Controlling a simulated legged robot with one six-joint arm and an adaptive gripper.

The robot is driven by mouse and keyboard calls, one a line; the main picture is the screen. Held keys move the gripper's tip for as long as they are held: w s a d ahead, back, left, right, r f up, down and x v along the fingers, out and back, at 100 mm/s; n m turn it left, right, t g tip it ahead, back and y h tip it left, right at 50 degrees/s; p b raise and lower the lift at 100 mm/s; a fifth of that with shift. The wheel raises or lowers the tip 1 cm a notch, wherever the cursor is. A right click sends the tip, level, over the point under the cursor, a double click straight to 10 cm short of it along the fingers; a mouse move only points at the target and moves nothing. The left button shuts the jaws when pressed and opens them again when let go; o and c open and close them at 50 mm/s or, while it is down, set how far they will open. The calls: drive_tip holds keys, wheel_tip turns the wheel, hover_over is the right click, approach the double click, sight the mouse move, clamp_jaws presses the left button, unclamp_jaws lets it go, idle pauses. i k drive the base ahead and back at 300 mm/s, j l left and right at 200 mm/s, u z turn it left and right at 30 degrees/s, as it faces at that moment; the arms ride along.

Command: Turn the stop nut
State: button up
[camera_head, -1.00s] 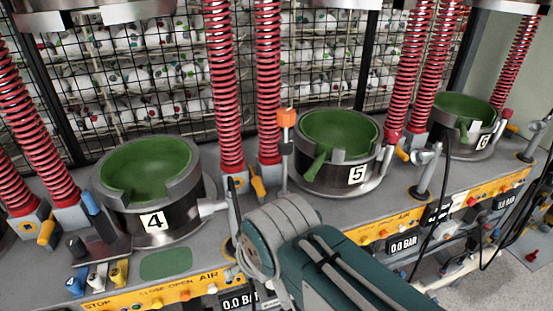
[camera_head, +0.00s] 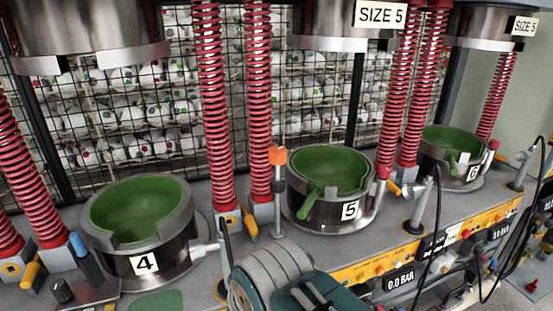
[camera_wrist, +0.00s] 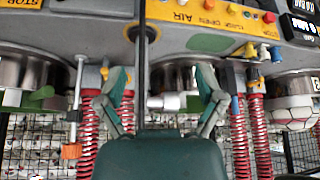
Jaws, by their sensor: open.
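No part is marked as the stop nut, so I cannot tell for sure which it is. An orange-capped upright rod (camera_head: 278,158) stands between the green-lined bowls marked 4 (camera_head: 137,207) and 5 (camera_head: 328,172). An orange cap on a rod (camera_wrist: 71,151) also shows at the left in the wrist view. My gripper (camera_wrist: 163,88) is open and empty in the wrist view, its two green fingers spread wide. A metal cup and a dark upright bar show between or beyond them. In the head view my arm hides its own tip.
Red springs (camera_head: 212,110) rise behind the bowls. Metal press heads (camera_head: 85,32) hang above. A yellow panel with buttons (camera_head: 390,255) runs along the bench front. Black cables (camera_head: 432,215) hang at the right. A wire mesh with balls (camera_head: 150,110) closes the back.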

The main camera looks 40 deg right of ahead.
sight(278, 154)
drive_tip(key=k+l, duration=0.2)
drive_tip(key=k, duration=0.15)
drive_tip(key=k+l, duration=0.2)
drive_tip(key=k, duration=0.2)
drive_tip(key=k+l+z, duration=0.1)
drive_tip(key=z, duration=0.3)
drive_tip(key=k+l+z, duration=0.2)
drive_tip(key=z, duration=0.2)
drive_tip(key=k+l+z, duration=0.15)
drive_tip(key=z, duration=0.25)
drive_tip(key=l+z, duration=0.1)
drive_tip(key=z, duration=0.2)
drive_tip(key=u, duration=1.3)
